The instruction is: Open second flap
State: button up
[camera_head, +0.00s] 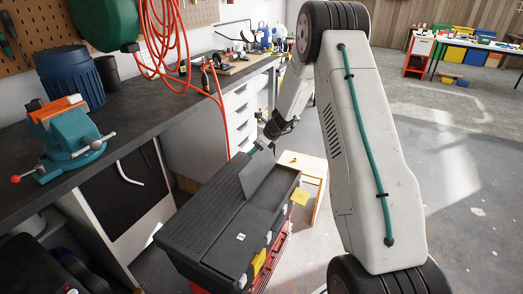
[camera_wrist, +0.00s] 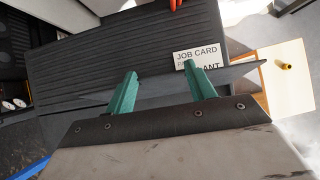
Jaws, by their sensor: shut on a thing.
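A dark grey toolbox (camera_head: 190,235) with a ribbed top stands beside the workbench. One of its flaps (camera_head: 256,172) is tilted up as a thin grey panel near the far end. My gripper (camera_head: 264,145) is at that flap's upper edge. In the wrist view, the green fingers of my gripper (camera_wrist: 162,82) meet the long thin edge of the flap (camera_wrist: 80,101), and my gripper is shut on it. The ribbed top of the toolbox (camera_wrist: 100,55) lies beyond. How deep the fingers grip is hidden.
A job card label (camera_wrist: 197,56) lies beyond the right finger, partly covered. The workbench (camera_head: 135,105) with a teal vise (camera_head: 72,140) runs along the left. A small wooden stool (camera_head: 305,162) stands just behind the toolbox. Open floor (camera_head: 465,200) lies to the right.

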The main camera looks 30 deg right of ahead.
jog(key=shift+w+a, duration=0.2)
jog(key=shift+w, duration=0.15)
jog(key=o, duration=1.4)
jog(key=shift+s, duration=0.1)
jog(key=shift+d+r, duration=0.1)
jog(key=shift+r, duration=0.05)
jog(key=v, duration=0.7)
jog(key=shift+s+r, duration=0.2)
